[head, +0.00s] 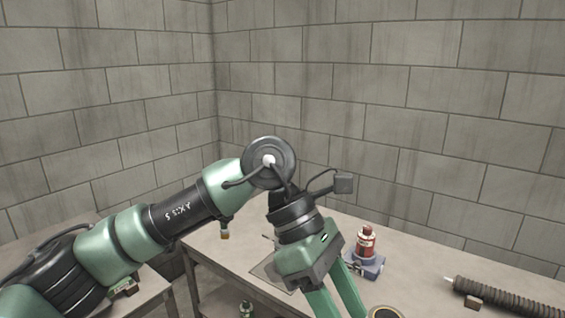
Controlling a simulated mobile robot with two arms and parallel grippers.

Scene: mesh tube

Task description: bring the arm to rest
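My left arm comes in from the left, bends at a round joint near the middle and points down. My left gripper (337,300) hangs at the bottom centre in front of the table. Its two green fingers stand apart with a gap between them, and no object shows in the visible part of the gap. The fingertips are cut off by the bottom edge. My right arm and gripper are not in view.
A table (420,285) holds a red bottle-like object (366,243) on a blue-grey base (368,266), a ribbed dark hose (510,297), a small brown block (473,302) and a round ring-like item (385,312). Block walls (390,100) stand behind.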

